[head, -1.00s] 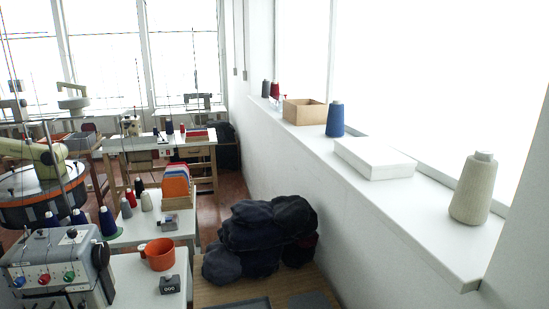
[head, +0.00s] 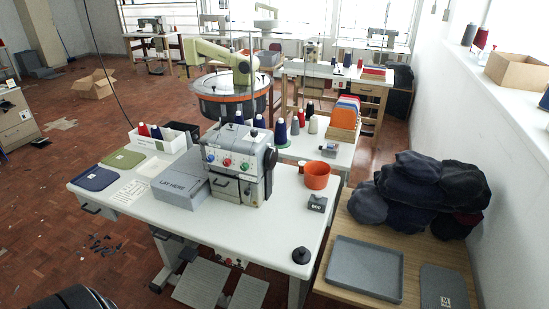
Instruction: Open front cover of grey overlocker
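The grey overlocker (head: 237,160) stands on the white table in the middle of the head view. Its upper front has several coloured knobs, red, green and blue. Below them is the front cover (head: 232,186), a grey panel with a dark handle-like bar; it looks closed, though it is small in the picture. A dark handwheel sits on the machine's right side. Neither gripper can be made out. A dark rounded shape at the bottom left edge is cut off, and I cannot tell what it is.
A grey box marked LAY HERE (head: 181,187) stands left of the machine. An orange pot (head: 317,175), a small dark block (head: 317,203) and a black knob-like item (head: 301,255) are on the right. The table (head: 240,229) is clear in front. A side table holds a grey tray (head: 365,268).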

